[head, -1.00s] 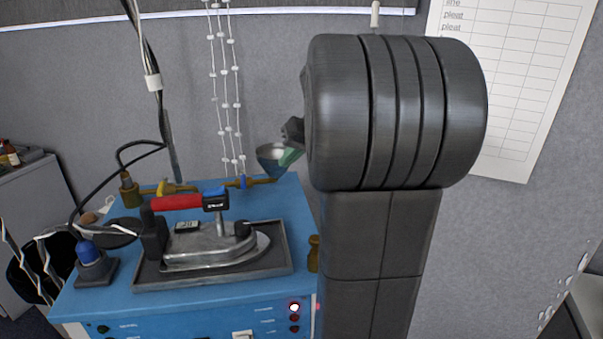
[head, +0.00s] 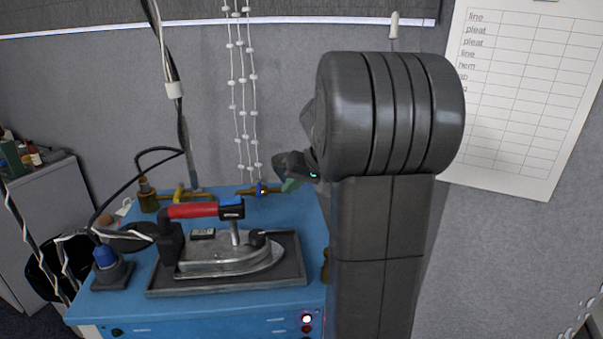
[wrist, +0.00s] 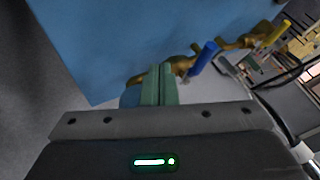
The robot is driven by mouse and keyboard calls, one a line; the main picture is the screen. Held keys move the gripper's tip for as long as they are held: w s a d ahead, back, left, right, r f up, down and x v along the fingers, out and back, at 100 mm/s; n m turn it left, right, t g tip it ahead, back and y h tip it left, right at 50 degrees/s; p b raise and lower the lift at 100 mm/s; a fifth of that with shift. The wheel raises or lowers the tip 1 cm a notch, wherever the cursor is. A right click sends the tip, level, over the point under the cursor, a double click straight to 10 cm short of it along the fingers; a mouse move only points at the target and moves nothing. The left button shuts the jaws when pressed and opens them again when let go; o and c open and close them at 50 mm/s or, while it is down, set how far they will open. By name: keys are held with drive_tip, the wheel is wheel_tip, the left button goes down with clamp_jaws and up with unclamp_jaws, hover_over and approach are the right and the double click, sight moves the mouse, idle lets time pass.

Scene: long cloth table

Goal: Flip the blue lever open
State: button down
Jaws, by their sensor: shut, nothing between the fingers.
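The blue lever (head: 260,189) is small and sits on a brass pipe (head: 246,191) at the back of the blue cabinet top. In the wrist view the blue lever (wrist: 204,57) sticks out at an angle from the pipe. My gripper (head: 290,185) is just right of the pipe's end in the head view, partly hidden by my arm. In the wrist view its green fingertips (wrist: 160,84) are together and empty. They are left of the lever, close to the pipe's near end. I cannot tell whether they touch the pipe.
A yellow lever (head: 179,193) is farther left on the pipe. An iron with a red handle (head: 192,211) stands on a dark tray (head: 298,262) in front. Black cables (head: 110,192) run at the left. A grey wall (head: 300,110) is behind the cabinet.

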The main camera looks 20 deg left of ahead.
sight(259, 187)
drive_tip(key=shift+x, duration=1)
drive_tip(key=s+a, duration=0.1)
drive_tip(key=a+r+p, duration=0.1)
drive_tip(key=shift+s+a+r, duration=0.1)
drive_tip(key=shift+s+a, duration=0.25)
drive_tip(key=shift+a, duration=0.25)
